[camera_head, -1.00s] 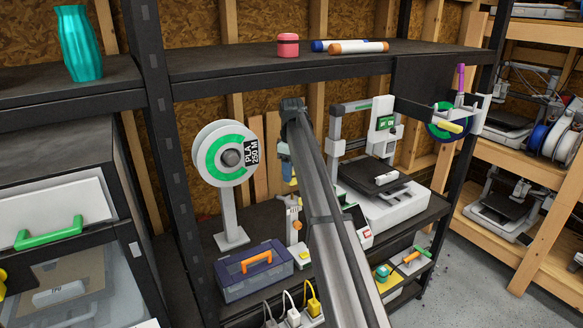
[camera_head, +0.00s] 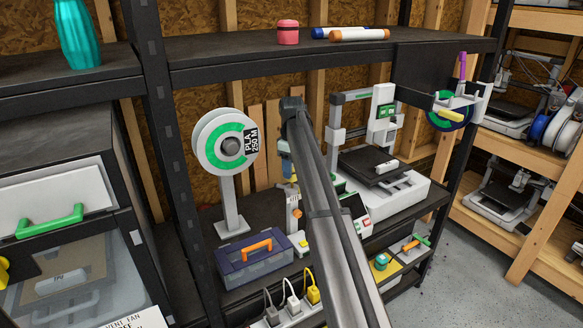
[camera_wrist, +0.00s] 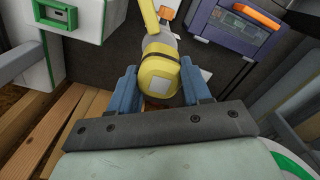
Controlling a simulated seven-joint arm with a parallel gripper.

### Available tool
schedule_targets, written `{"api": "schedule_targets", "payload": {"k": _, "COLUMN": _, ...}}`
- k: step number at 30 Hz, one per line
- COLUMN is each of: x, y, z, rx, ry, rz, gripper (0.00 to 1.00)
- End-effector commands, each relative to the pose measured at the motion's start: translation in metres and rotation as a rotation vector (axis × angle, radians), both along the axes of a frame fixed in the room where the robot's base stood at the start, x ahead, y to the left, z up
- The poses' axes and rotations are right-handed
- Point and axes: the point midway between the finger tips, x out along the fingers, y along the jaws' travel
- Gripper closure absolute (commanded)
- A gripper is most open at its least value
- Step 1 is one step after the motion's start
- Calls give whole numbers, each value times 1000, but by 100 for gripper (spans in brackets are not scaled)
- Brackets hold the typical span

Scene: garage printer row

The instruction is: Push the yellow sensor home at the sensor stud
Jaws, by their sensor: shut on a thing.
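The yellow sensor (camera_wrist: 160,75) is between the two blue fingers of my gripper (camera_wrist: 159,68) in the wrist view, and the gripper is shut on it. In the head view the sensor (camera_head: 287,168) shows as a small yellow patch below my gripper (camera_head: 285,150), mostly hidden by my arm. A pale post with an orange part (camera_head: 294,207), apparently the sensor stud, stands just below it on the shelf. In the wrist view a pale stem with an orange tip (camera_wrist: 166,13) lies beyond the sensor. I cannot tell whether sensor and stud touch.
A purple toolbox (camera_head: 253,260) with an orange handle stands left of the post. A spool holder (camera_head: 225,150) is behind it. A white printer (camera_head: 390,195) stands to the right. A power strip with plugs (camera_head: 290,308) is in front. The upper shelf (camera_head: 230,65) hangs above.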

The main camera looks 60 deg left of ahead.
Motion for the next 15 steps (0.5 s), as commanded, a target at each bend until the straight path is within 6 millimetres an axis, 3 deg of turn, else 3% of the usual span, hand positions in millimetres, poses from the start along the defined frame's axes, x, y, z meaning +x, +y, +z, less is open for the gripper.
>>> {"api": "schedule_targets", "payload": {"k": 15, "x": 0, "y": 0, "z": -4, "rx": 0, "ry": 0, "rz": 0, "gripper": 82}}
